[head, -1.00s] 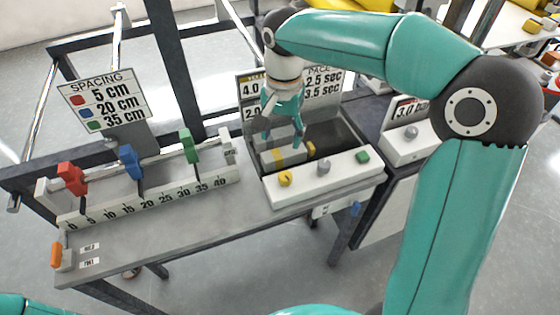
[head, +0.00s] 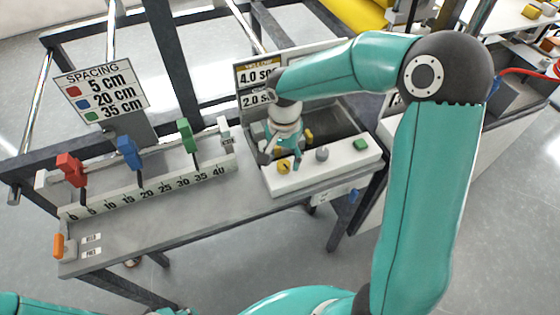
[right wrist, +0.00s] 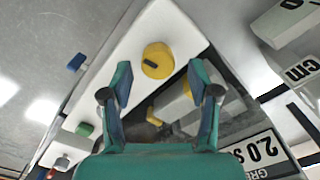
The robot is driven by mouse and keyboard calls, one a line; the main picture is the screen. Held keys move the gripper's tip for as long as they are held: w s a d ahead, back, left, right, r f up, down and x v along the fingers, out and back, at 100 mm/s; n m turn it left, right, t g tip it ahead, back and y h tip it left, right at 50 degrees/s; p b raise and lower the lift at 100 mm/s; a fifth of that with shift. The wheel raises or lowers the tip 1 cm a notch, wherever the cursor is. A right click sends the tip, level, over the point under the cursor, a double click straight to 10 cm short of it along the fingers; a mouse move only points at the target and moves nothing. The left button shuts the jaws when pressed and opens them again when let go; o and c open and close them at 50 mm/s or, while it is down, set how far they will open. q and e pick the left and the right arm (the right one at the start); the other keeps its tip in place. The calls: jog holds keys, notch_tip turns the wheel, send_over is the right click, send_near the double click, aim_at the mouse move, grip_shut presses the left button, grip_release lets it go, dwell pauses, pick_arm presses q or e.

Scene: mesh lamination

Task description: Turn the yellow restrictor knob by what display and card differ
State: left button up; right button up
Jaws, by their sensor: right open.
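The yellow restrictor knob (head: 284,167) sits at the left end of a white control box. It is round with a dark mark on its face, and it also shows in the right wrist view (right wrist: 157,60). My right gripper (head: 281,160) is open just over the knob. In the right wrist view its open fingers (right wrist: 159,76) point towards the knob, one to each side; I cannot tell whether they touch it. A board (head: 258,88) behind reads 4.0 sec above 2.0 sec; its right side is hidden by my arm. My left gripper is out of view.
A ruler rail with red (head: 70,170), blue (head: 129,152) and green (head: 187,134) sliders stands left, beside the spacing card (head: 101,92).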

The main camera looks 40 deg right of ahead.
jog(key=shift+f, duration=0.85)
jog(key=shift+c, duration=0.4)
